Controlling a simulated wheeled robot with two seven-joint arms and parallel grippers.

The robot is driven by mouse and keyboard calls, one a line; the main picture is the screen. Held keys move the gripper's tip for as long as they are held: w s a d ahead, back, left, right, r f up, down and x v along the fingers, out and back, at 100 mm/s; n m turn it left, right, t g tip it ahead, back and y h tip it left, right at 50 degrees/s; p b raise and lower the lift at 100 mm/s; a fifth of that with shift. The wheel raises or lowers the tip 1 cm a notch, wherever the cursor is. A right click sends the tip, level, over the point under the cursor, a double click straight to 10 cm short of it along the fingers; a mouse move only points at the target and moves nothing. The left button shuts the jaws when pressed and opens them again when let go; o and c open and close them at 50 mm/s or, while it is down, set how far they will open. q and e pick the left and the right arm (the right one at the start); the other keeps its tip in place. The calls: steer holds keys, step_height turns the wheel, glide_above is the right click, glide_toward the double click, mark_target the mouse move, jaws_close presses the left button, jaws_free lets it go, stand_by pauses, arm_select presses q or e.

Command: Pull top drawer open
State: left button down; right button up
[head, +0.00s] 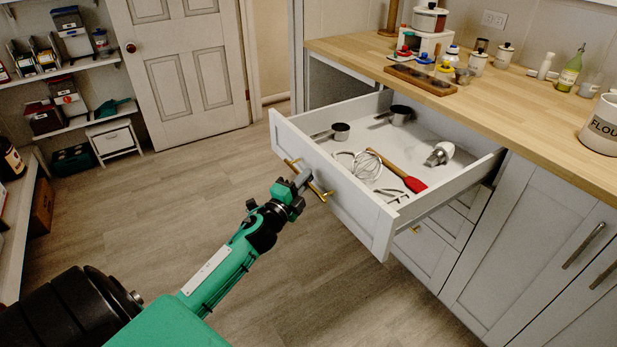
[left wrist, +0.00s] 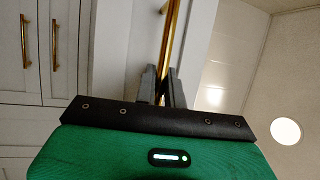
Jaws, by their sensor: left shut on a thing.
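The top drawer (head: 335,193) is white and stands pulled well out from the cabinet under the wooden counter. Its brass bar handle (head: 322,194) is on the front panel. My left gripper (head: 303,181) is at the handle and shut on it. In the left wrist view the fingers (left wrist: 162,88) are on both sides of the brass handle (left wrist: 172,40). Inside the drawer lie a whisk (head: 366,165), a red-ended spatula (head: 413,184), metal cups (head: 400,114) and a silver-and-white utensil (head: 439,154). My right gripper is not in view.
Lower drawers and cabinet doors (head: 530,250) are shut. Shelves stand at the left, and a white door (head: 185,75) behind. The floor between is clear.

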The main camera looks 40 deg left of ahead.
arm_select(q)
steer(key=shift+s, duration=0.1)
steer(key=c, duration=1.8)
jaws_free()
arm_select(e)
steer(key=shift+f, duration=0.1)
